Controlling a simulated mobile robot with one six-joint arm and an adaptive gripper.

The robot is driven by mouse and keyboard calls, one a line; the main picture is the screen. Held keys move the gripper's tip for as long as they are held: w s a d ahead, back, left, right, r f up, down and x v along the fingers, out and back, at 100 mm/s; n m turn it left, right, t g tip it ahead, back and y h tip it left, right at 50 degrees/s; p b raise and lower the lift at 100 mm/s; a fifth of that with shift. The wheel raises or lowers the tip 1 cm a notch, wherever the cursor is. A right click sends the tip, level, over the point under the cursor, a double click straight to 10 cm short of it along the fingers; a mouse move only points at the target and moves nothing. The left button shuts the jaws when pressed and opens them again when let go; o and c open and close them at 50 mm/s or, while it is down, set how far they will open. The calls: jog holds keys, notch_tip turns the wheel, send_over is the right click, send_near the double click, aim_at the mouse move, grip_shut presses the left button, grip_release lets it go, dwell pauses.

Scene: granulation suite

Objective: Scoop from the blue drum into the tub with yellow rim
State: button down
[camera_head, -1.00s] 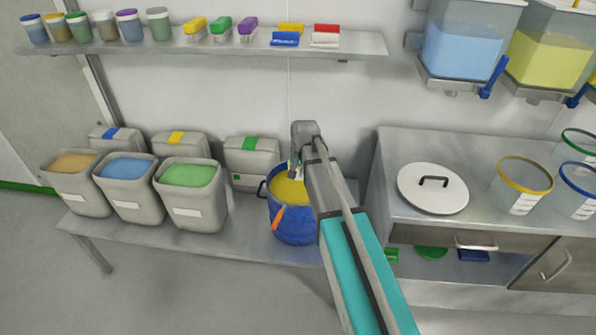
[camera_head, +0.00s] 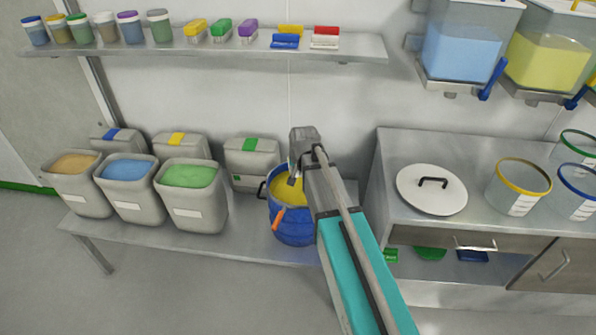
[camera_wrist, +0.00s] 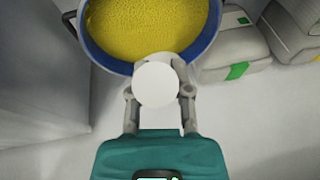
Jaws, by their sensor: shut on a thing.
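The blue drum (camera_head: 294,228) stands open on the low bench, filled with yellow powder; its blue rim (camera_wrist: 92,47) and powder (camera_wrist: 150,30) fill the top of the wrist view. My gripper (camera_wrist: 158,94) is shut on a round white-ended thing (camera_wrist: 157,82), likely the scoop's handle end. The rest of that thing is mostly hidden, so I cannot tell whether it touches the powder or carries any. In the head view my gripper (camera_head: 294,176) is over the drum, partly behind my arm. The clear tub with yellow rim (camera_head: 513,194) stands on the right counter and looks empty.
An orange piece (camera_head: 280,219) shows at the drum's front. A white lid (camera_head: 432,204) lies on the counter between drum and tub. A blue-rimmed tub (camera_head: 577,203) stands right of the yellow-rimmed one. Open grey bins (camera_head: 193,215) stand left of the drum. Hoppers (camera_head: 462,55) hang above the counter.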

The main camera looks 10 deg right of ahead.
jog(key=shift+r, duration=0.1)
notch_tip(320, 180, up, 6)
jog(key=p, duration=0.6)
jog(key=shift+f, duration=0.2)
jog(key=shift+s, duration=0.1)
